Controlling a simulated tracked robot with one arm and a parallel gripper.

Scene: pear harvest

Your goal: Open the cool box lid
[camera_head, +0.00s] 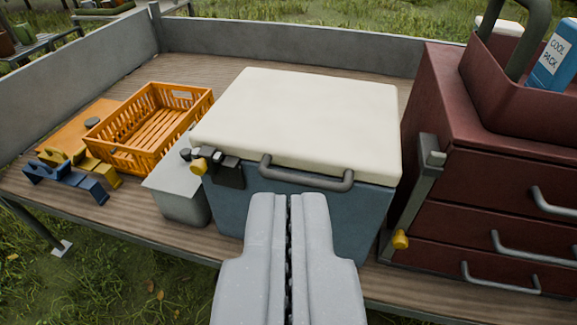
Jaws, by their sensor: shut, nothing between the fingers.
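The cool box stands on the wooden trailer bed, with a blue-grey body (228,204) and a cream lid (310,115). The lid lies flat on the body and looks closed. A grey bar handle (308,181) runs along the front just under the lid edge. A dark latch with a yellow knob (222,168) sits at the front left corner. My gripper (288,198) is shut and empty, in front of the box and just below the handle in the picture. Whether it touches the box I cannot tell. It hides part of the box front.
An orange crate (198,103), a grey bin (181,205) and blue and yellow clamp-like pieces (66,178) lie left. A dark red drawer cabinet (490,190) stands close at right, with a tray holding a blue cool pack (553,55). Grey side walls (290,45) edge the bed.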

